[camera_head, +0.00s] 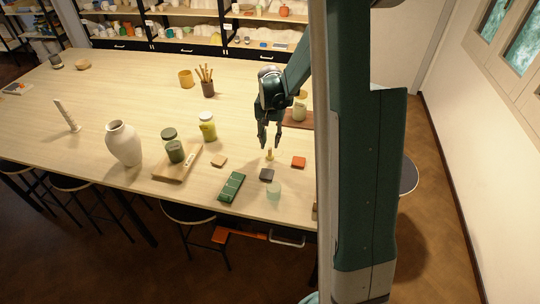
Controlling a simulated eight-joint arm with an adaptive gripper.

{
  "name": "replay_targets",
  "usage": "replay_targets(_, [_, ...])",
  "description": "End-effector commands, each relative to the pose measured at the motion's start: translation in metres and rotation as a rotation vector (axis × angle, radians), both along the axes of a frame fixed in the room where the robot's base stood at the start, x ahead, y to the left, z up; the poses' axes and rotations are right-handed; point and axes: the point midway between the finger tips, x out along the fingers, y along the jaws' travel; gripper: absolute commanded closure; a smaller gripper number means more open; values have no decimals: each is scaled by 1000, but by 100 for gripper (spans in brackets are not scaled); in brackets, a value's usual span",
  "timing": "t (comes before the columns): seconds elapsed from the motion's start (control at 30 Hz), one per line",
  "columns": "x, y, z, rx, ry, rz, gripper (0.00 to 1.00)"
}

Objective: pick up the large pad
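Several small flat blocks that look like pads lie near the table's front edge: a tan pad (219,161), a dark grey pad (266,175) and an orange pad (298,162). The three look close in size. A longer green flat piece (232,187) lies left of the grey pad; I cannot tell whether it is a pad or a case. My gripper (270,146) points down above the table, with its fingers apart and nothing between them. A small yellowish upright piece (270,154) stands just below the fingertips. The orange pad is to the gripper's right, the grey pad nearer the front edge.
A pale green jar (274,190) stands close to the grey pad. A wooden board (174,165) bears dark green jars at left, beside a white vase (124,144). A yellow jar (207,126) stands behind. My column hides the table's right end. The table's back left is mostly clear.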

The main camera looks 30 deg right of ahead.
Motion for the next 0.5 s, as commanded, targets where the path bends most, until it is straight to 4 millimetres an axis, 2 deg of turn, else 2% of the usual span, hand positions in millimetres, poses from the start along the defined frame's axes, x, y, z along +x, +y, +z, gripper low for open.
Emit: replay_targets(0.5, [0, 0, -6, 0, 0, 0, 74])
